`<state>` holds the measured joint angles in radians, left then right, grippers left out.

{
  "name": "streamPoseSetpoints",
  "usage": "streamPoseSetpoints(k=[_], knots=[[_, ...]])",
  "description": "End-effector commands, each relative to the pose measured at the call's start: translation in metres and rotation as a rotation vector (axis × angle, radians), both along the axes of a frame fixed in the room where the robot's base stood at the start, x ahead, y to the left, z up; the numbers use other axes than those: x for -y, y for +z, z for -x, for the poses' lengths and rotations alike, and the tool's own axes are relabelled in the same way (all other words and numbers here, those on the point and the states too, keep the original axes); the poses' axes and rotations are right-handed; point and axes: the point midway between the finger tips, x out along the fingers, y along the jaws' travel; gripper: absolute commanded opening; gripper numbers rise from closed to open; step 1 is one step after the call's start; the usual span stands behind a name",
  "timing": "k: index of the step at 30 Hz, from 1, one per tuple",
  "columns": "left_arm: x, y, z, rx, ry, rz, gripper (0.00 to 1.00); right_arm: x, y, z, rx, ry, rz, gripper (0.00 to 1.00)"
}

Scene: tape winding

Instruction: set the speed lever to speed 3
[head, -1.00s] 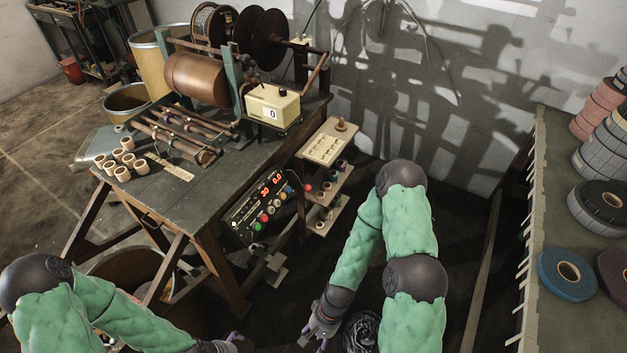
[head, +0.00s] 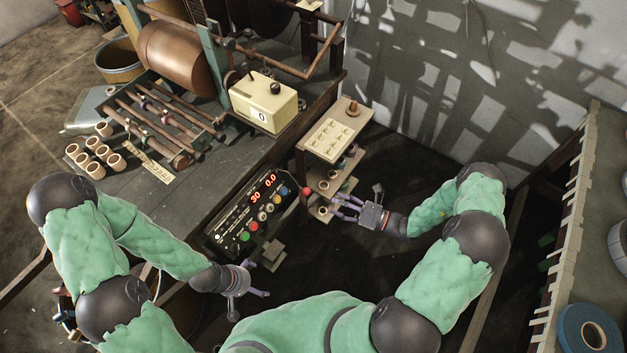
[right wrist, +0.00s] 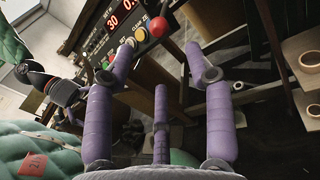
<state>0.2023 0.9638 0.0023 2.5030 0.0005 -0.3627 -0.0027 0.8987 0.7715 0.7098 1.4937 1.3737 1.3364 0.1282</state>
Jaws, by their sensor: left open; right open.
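A lever with a red ball knob (head: 306,191) sticks out at the right side of the black control panel (head: 213,238). The knob also shows at the top of the right wrist view (right wrist: 158,27). No speed marking at the lever is readable. The panel's red displays read 30 and 0.0. My right gripper (head: 338,204) is open and empty, to the right of the red knob and apart from it. In the right wrist view its purple fingers (right wrist: 168,75) are spread with the knob beyond them. My left gripper (head: 250,303) is open and empty below the panel.
A cream box (head: 262,101) with a black knob and a 0 display sits on the bench. Small shelves (head: 337,143) stand right of the panel, close to my right gripper. Several cardboard cores lie on the bench. A rack with blue tape (head: 588,328) is at right.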

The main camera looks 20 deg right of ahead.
Motion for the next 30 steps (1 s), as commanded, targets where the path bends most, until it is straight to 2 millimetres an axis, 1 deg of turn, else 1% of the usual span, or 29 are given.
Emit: streamPoseSetpoints(k=[5,12,18,24,30], knots=[[0.000,-0.004,0.001,-0.001,0.001,0.000,1.00,-0.013,0.000,-0.011,0.003,0.001,-0.003,0.54],[0.000,-0.014,0.001,-0.001,0.001,0.000,1.00,-0.046,-0.001,-0.038,0.003,0.005,-0.002,0.54],[0.000,-0.020,0.000,-0.001,0.000,0.000,1.00,-0.068,-0.001,-0.058,0.002,0.003,-0.001,0.54],[0.000,-0.023,0.000,-0.001,0.000,0.000,1.00,-0.079,-0.001,-0.068,0.001,0.002,-0.001,0.54],[0.000,-0.023,0.000,0.000,0.000,0.000,1.00,-0.081,0.000,-0.070,0.001,0.000,-0.001,0.54]])
